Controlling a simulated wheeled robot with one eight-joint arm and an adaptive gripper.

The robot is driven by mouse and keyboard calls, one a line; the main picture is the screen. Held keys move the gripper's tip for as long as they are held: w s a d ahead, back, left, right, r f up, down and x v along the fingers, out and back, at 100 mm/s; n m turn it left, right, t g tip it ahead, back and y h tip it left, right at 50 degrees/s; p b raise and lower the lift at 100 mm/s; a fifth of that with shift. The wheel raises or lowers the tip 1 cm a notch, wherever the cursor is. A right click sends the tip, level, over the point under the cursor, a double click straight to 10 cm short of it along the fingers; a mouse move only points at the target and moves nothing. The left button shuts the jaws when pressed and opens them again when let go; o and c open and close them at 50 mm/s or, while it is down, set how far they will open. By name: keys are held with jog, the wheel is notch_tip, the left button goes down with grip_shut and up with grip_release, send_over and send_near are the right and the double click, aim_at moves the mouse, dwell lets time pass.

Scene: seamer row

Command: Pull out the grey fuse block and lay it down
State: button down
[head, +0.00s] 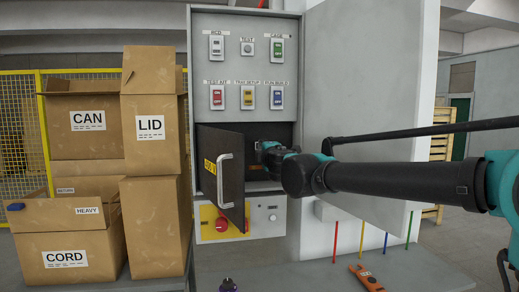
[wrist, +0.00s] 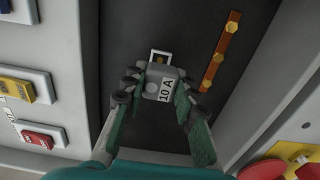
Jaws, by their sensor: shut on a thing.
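The grey fuse block (wrist: 160,84), marked "10 A", sits between the fingers of my gripper (wrist: 158,90) in the wrist view. The fingers are shut on its two sides. A pale-framed holder (wrist: 161,57) on the dark back panel shows just beyond the block. I cannot tell whether the block touches the holder. In the head view my gripper (head: 268,148) reaches into the dark lower bay of the open cabinet (head: 297,70), and the block is mostly hidden there.
A small dark door (head: 222,165) with a white handle stands open left of my gripper. A copper bar (wrist: 219,52) with bolts runs beside the block. Switches line the panel above. Cartons (head: 150,128) stand left. An orange tool (head: 366,277) lies on the grey shelf (head: 310,277).

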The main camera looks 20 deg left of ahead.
jog(key=shift+v, duration=0.85)
